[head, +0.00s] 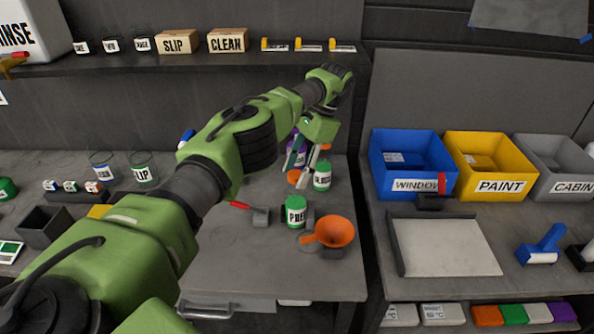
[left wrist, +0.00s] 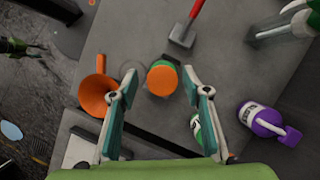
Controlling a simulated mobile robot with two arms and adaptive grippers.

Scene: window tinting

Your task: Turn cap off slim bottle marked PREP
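In the left wrist view, a round orange-and-green top (left wrist: 162,79) shows between the fingertips, apparently this bottle seen from above. My left gripper (head: 300,171) is open, pointing down, behind and above the bottle in the head view. Its two teal fingers are wide apart, with clear gaps on both sides of the round top and nothing held. Whether the fingertips are down at cap height cannot be told. My right gripper is not in view.
An orange funnel (head: 334,231) stands right beside the PREP bottle. A red-handled scraper (head: 260,217) lies to its left. Another green bottle (head: 322,177) and a purple spray bottle (left wrist: 262,118) stand near my gripper. Blue (head: 400,186) and yellow (head: 488,190) bins are at right.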

